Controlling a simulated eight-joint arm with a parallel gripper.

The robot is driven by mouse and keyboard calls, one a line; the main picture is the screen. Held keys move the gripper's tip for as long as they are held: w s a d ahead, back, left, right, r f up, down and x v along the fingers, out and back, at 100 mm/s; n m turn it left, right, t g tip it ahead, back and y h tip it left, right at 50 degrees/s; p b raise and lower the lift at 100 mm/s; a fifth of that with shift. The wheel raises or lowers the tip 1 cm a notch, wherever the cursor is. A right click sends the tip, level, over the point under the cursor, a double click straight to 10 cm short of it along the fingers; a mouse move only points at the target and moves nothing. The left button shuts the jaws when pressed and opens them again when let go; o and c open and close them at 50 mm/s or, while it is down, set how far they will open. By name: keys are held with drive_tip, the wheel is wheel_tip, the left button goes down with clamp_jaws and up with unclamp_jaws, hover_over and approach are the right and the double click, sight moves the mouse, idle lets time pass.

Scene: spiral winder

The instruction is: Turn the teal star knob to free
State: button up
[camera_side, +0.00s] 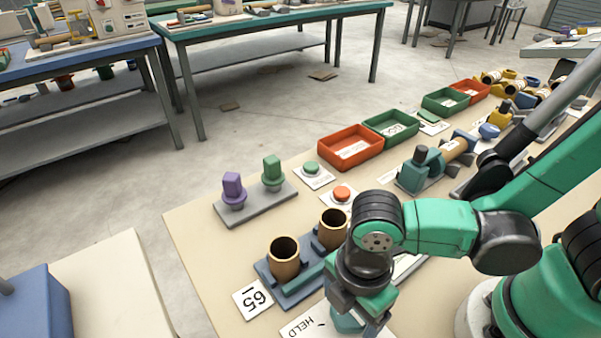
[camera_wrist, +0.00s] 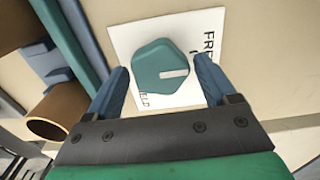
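The teal star knob (camera_wrist: 150,86) sits on a white card (camera_wrist: 128,36) in the wrist view, between my fingers. A white line on its top points to the right. The card reads FREE at the right and HELD at the lower left, partly covered. My gripper (camera_wrist: 160,66) is open, with one blue finger on each side of the knob and small gaps showing; I cannot tell how high the tips are. In the side view my gripper (camera_side: 358,312) hides much of the knob (camera_side: 346,321), and HELD shows on the card (camera_side: 298,326).
A blue holder with two brass cups (camera_side: 284,258) stands close beside my gripper, next to a card reading 65 (camera_side: 252,299). A grey plate with purple (camera_side: 233,188) and green (camera_side: 272,172) pegs lies behind. An orange button (camera_side: 342,193) and orange and green trays (camera_side: 350,147) stand farther off.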

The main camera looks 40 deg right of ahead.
drive_tip(key=shift+o, duration=0.2)
drive_tip(key=shift+r, duration=0.1)
drive_tip(key=shift+r, duration=2.7)
drive_tip(key=w+d+r+m+t, duration=0.3)
drive_tip(key=w+d+m, duration=0.2)
drive_tip(key=d+m, duration=0.2)
drive_tip(key=w+d+r+m+t, duration=0.3)
drive_tip(key=d+m, duration=0.5)
drive_tip(key=m, duration=0.3)
drive_tip(key=shift+w+t, duration=0.6)
drive_tip(key=shift+w, duration=0.5)
